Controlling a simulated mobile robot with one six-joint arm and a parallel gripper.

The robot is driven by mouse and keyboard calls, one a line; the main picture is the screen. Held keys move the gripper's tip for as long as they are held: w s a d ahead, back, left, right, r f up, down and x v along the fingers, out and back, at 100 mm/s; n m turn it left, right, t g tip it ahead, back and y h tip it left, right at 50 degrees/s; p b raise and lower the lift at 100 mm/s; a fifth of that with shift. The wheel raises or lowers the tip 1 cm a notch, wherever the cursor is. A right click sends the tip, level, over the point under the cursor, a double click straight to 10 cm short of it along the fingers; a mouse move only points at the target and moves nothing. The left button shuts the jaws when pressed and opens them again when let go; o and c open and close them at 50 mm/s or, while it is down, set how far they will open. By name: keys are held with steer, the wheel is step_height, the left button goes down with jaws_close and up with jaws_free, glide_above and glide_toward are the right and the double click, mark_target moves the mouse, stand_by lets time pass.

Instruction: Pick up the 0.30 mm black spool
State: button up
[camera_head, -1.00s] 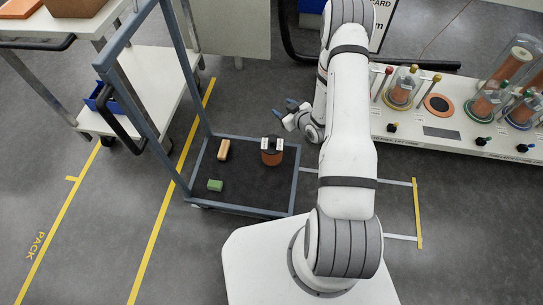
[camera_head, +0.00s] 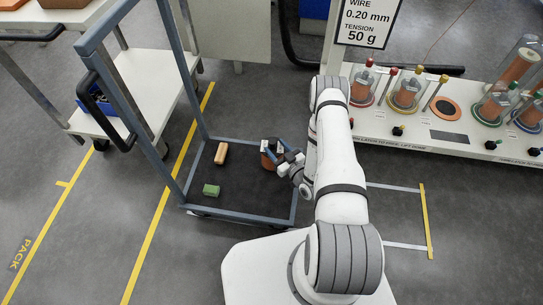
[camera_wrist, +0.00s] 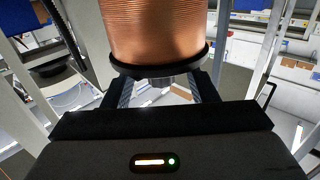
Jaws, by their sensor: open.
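A copper-wound spool with black flanges (camera_head: 266,163) stands on the dark deck of the low cart, near its right side. In the wrist view, the copper winding and black flange (camera_wrist: 160,64) fill the top middle. My gripper's fingers (camera_wrist: 162,82) stand apart below the flange, one to each side. I cannot tell whether they touch the spool.
The cart's blue-grey frame (camera_head: 238,209) surrounds the deck. A white bench (camera_head: 465,139) with covered spools stands at the right. A white trolley (camera_head: 150,70) stands at the upper left.

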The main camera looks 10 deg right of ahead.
steer(key=shift+x, duration=1.5)
steer(key=shift+f, duration=0.1)
steer(key=shift+c, duration=0.3)
jaws_close()
steer(key=shift+d, duration=0.1)
